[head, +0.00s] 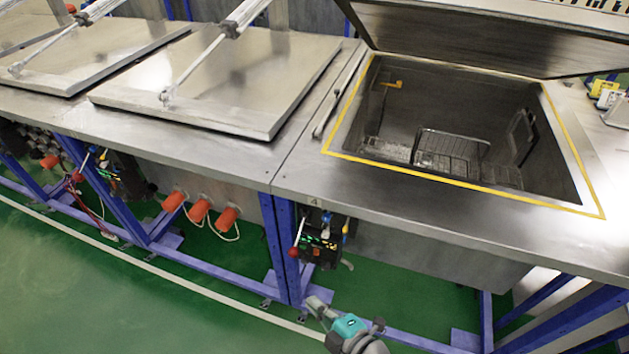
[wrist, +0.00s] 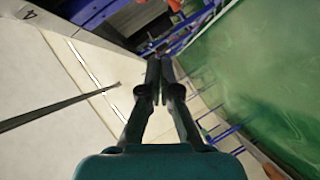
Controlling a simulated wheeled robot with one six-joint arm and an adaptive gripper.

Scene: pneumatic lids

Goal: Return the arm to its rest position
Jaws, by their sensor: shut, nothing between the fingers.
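My gripper (head: 318,307) shows at the bottom of the head view, in front of the bench and low over the green floor. In the wrist view my gripper (wrist: 160,60) points away from the camera with its dark fingers together. It is shut and empty. It looks apart from the bench frame and the valve box; the exact gap is hard to tell.
An open tank (head: 440,130) with a yellow rim and raised lid (head: 480,40) is at right. Closed lids (head: 225,80) lie left. A valve box with a red lever (head: 318,245) hangs under the bench. Blue legs (head: 280,245) stand near. Green floor (head: 120,300) is clear.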

